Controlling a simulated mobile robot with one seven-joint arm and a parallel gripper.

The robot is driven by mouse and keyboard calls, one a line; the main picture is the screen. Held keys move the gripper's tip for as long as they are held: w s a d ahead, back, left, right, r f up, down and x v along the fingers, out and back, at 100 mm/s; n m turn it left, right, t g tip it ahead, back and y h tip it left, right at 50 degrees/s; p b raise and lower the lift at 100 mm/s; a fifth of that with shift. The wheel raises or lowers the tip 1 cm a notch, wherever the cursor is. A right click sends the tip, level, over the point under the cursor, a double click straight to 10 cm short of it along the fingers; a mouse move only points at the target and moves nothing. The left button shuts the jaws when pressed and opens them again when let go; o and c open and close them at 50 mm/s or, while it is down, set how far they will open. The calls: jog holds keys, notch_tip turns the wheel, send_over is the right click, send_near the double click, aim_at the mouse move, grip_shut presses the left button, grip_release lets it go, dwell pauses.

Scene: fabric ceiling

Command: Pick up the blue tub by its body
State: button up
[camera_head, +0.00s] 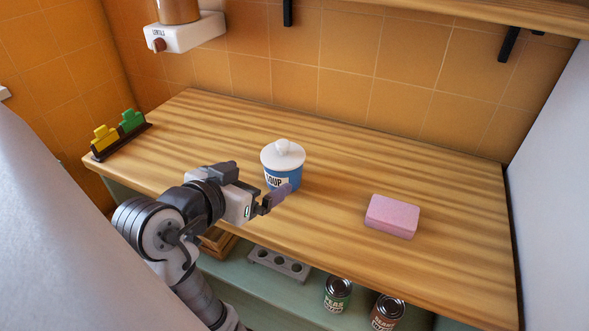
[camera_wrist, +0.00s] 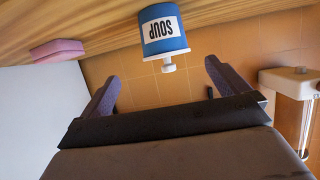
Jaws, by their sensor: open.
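The blue tub (camera_head: 282,176) stands upright on the wooden counter (camera_head: 330,240). It has a white lid with a round knob and a label reading SOUP. My gripper (camera_head: 277,199) is in front of the tub in the head view, at the near side of it, and its finger overlaps the tub's lower part there. In the wrist view the tub (camera_wrist: 163,32) appears upside down, beyond the gap between the two spread fingers of my gripper (camera_wrist: 163,83). The fingers are open with nothing between them. I cannot tell the exact distance to the tub.
A pink sponge (camera_head: 392,216) lies on the counter to the right. A dark rack with yellow and green pieces (camera_head: 120,134) is at the left end. A white dispenser (camera_head: 186,32) hangs on the tiled wall. Cans (camera_head: 338,292) stand on the shelf below. Counter around the tub is clear.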

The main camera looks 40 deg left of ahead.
aim_at(274, 169)
jog(key=x, duration=0.7)
jog(key=shift+w+a+p, duration=0.1)
jog(key=shift+p, duration=0.2)
jog(key=shift+a+p+x, duration=0.2)
jog(key=shift+p+x, duration=0.15)
jog(key=shift+x, duration=1.05)
jog(key=shift+a+p+x, duration=0.15)
jog(key=shift+p+x, duration=0.2)
jog(key=shift+x, duration=1.05)
jog(key=shift+f, duration=0.1)
jog(key=c, duration=1.2)
jog(key=shift+c, duration=0.3)
